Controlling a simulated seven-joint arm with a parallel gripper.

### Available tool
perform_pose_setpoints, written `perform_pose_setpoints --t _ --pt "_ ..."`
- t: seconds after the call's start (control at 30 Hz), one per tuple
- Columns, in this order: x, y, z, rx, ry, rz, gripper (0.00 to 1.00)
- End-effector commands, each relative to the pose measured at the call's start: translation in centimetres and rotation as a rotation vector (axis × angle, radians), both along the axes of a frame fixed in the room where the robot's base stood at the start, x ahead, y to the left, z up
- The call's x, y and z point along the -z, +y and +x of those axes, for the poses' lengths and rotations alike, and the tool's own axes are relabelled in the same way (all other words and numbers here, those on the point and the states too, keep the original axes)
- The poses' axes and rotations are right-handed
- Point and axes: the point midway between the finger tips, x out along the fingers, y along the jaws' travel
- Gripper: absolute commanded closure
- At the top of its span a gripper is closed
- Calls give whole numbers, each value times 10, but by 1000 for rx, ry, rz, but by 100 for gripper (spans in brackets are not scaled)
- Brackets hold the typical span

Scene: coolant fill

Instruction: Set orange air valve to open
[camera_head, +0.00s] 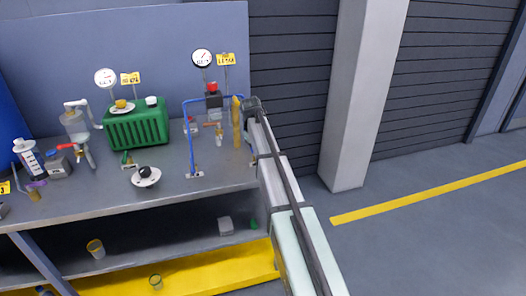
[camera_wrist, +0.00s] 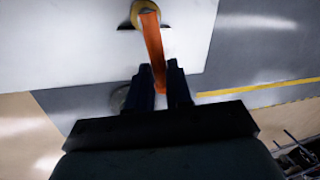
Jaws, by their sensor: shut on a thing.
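The orange air valve shows in the wrist view as a long orange lever (camera_wrist: 152,42) on a round brass body (camera_wrist: 145,12) at the top. The lever runs down the picture between the two dark fingers of my gripper (camera_wrist: 160,82), which are shut on its free end. In the head view the orange lever (camera_head: 211,124) is small, on the bench beside a blue pipe frame. My arm reaches in from the lower right there. The fingertips are too small to make out in that view.
A gauge (camera_head: 202,58) stands behind. Further left are a green radiator (camera_head: 137,125) and a dark-topped white part (camera_head: 146,176). Open floor lies right.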

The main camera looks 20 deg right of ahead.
Motion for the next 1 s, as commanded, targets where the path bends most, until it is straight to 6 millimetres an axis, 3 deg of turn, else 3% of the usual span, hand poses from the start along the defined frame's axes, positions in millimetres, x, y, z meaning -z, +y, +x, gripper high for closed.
perform_pose_setpoints --t 0.73,0.77,1.0 --pt "0 4 0 80 -2 0 100" --pt "0 4 0 80 -2 0 77" --pt "0 4 0 79 -1 0 55"
